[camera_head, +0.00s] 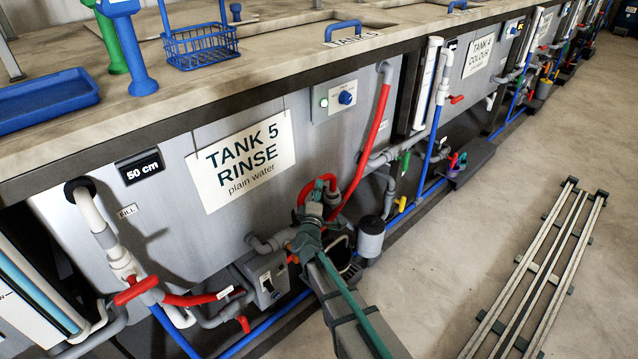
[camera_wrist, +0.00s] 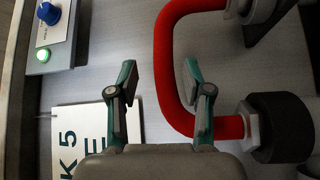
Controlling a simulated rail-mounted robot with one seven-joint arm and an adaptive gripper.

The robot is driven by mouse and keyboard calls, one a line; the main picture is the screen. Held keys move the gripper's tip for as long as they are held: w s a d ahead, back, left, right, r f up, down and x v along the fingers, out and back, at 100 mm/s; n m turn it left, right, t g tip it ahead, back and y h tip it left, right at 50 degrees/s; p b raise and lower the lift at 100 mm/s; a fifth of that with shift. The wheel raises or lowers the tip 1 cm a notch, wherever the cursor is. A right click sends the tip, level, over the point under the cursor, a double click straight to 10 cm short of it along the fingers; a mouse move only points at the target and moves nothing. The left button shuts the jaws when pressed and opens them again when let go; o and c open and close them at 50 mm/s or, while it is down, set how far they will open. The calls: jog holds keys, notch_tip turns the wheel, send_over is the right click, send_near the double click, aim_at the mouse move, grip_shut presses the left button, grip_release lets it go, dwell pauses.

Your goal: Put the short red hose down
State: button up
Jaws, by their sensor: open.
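A short red hose (camera_head: 318,183) shows as a bent loop just above my gripper (camera_head: 312,212) in the head view, in front of tank 5. In the wrist view the red hose (camera_wrist: 165,65) makes a U-shaped bend, with its ends at fittings on the right. My gripper (camera_wrist: 160,78) is open, with its fingers apart on either side of the hose's straight part in the picture. I cannot tell whether a finger touches the hose. A hex fitting with a dark collar (camera_wrist: 278,127) is at its lower end.
A longer red hose (camera_head: 372,128) hangs right of the tank 5 sign (camera_head: 240,160). Another red hose (camera_head: 196,298) lies low at left. A grey cylinder (camera_head: 371,238) stands beside my arm. Long rails (camera_head: 545,270) lie on the otherwise clear floor at right.

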jog(key=s, duration=0.7)
jog(key=s+d+f+m+g+y, duration=0.1)
jog(key=s+d+f+g+y, duration=0.15)
jog(key=f, duration=0.75)
jog(key=s+d+f+g+y, duration=0.15)
jog(key=s+f+g, duration=0.25)
jog(key=f, duration=0.5)
jog(key=s+d+f+m+g, duration=0.2)
jog(key=s+d+f+g, duration=0.2)
jog(key=s+f, duration=0.3)
jog(key=s+d+f+m+g, duration=0.3)
jog(key=s+f+g, duration=0.1)
jog(key=s+f, duration=0.4)
jog(key=s+d+m+g+h, duration=0.1)
jog(key=s+d+m+g, duration=0.2)
jog(key=s, duration=0.7)
jog(key=s+d+f+m+g+h, duration=0.1)
jog(key=s+d+m+g, duration=0.2)
jog(key=s, duration=0.8)
jog(key=s+d+f+m+g+h, duration=0.1)
jog(key=s+d+m+g, duration=0.2)
jog(key=s+d+g, duration=0.3)
jog(key=s+d, duration=0.2)
jog(key=s, duration=0.3)
jog(key=shift+s+m, duration=0.15)
jog(key=shift+m, duration=0.15)
jog(key=shift+g, duration=0.25)
